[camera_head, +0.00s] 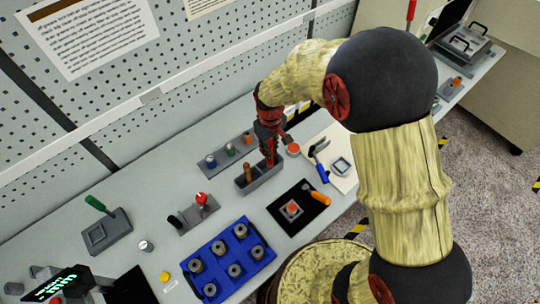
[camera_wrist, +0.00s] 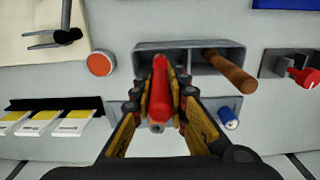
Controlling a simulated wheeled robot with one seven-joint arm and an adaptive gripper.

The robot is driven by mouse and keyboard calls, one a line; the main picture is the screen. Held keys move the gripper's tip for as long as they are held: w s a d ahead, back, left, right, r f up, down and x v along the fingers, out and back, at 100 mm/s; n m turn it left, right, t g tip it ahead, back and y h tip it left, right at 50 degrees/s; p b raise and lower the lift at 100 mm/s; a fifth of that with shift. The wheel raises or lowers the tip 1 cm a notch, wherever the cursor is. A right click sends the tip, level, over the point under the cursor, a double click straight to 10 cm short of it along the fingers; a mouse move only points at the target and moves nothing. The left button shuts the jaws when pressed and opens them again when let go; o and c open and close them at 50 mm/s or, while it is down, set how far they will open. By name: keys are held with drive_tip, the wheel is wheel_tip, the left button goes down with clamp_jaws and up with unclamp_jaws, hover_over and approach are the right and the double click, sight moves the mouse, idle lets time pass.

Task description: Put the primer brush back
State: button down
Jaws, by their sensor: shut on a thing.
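My gripper (camera_wrist: 161,112) is shut on a red handle (camera_wrist: 161,85), which I take to be the primer brush. The handle points down at the left compartment of a grey two-part holder (camera_wrist: 146,47). Its lower end is hidden, so I cannot tell whether it touches the bottom. A brown-handled tool (camera_wrist: 231,72) stands tilted in the other compartment. In the head view my gripper (camera_head: 268,148) is above the right part of the holder (camera_head: 262,182), with the brown handle (camera_head: 247,173) to its left.
An orange-topped round piece (camera_wrist: 101,63) is beside the holder. A rack with coloured knobs (camera_head: 229,149) stands behind it. A black mat (camera_head: 285,218) with an orange-handled tool (camera_head: 319,197) and a blue tray (camera_head: 251,264) with several spindles lie in front. A pale board (camera_head: 345,183) is to the right.

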sight(270, 141)
drive_tip(key=shift+f, duration=1.85)
drive_tip(key=shift+f, duration=0.2)
drive_tip(key=c, duration=1.7)
unclamp_jaws()
drive_tip(key=shift+c, duration=0.2)
drive_tip(key=shift+r, duration=0.2)
wheel_tip(270, 141, up, 12)
drive_tip(key=shift+r, duration=0.1)
